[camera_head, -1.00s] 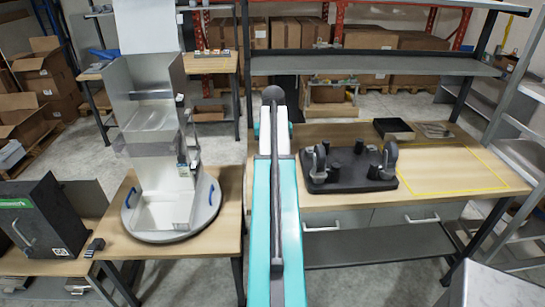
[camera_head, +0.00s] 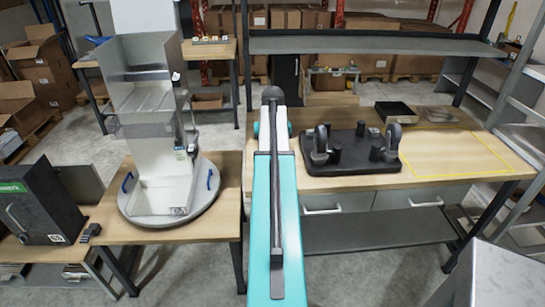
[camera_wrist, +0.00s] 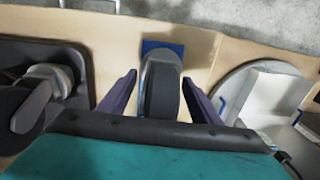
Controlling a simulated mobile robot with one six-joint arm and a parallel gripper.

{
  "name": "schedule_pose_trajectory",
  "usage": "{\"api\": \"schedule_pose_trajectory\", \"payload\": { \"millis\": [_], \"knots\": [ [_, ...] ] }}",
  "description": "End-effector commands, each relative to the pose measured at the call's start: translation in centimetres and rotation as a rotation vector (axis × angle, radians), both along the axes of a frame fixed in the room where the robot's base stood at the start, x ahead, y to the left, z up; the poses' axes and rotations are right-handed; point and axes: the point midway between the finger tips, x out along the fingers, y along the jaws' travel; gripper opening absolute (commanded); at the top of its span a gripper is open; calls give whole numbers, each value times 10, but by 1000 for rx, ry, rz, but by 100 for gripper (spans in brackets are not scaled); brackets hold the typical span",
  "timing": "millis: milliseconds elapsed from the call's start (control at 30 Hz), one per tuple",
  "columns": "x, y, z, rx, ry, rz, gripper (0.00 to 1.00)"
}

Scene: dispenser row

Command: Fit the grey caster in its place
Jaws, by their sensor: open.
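A grey caster with a dark wheel (camera_wrist: 161,85) stands on or by a blue patch (camera_wrist: 163,47) on the wooden surface in the wrist view. My gripper (camera_wrist: 160,78) is open, one purple finger on each side of the caster, with gaps visible on both sides. In the head view my teal arm hides the gripper and this caster. A black base plate (camera_head: 352,168) lies on the right table, with upright casters (camera_head: 320,146) (camera_head: 393,138) and short dark posts on it. Part of the plate also shows at the left of the wrist view (camera_wrist: 88,78).
A round turntable (camera_head: 207,205) carrying a metal dispenser (camera_head: 140,90) stands on the left table. A black tray (camera_head: 396,112) lies behind the plate. The yellow-outlined area (camera_head: 455,155) is clear. A shelf (camera_head: 375,45) spans above the right table.

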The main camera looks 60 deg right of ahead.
Motion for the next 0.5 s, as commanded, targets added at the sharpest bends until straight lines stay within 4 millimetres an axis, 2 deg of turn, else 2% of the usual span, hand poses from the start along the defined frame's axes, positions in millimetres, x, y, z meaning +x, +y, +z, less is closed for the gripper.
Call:
{"api": "schedule_pose_trajectory", "payload": {
  "millis": [267,500],
  "knots": [
    [0,0,0,0,0,1,56],
    [1,1,0,0,0,2,16]
  ]
}}
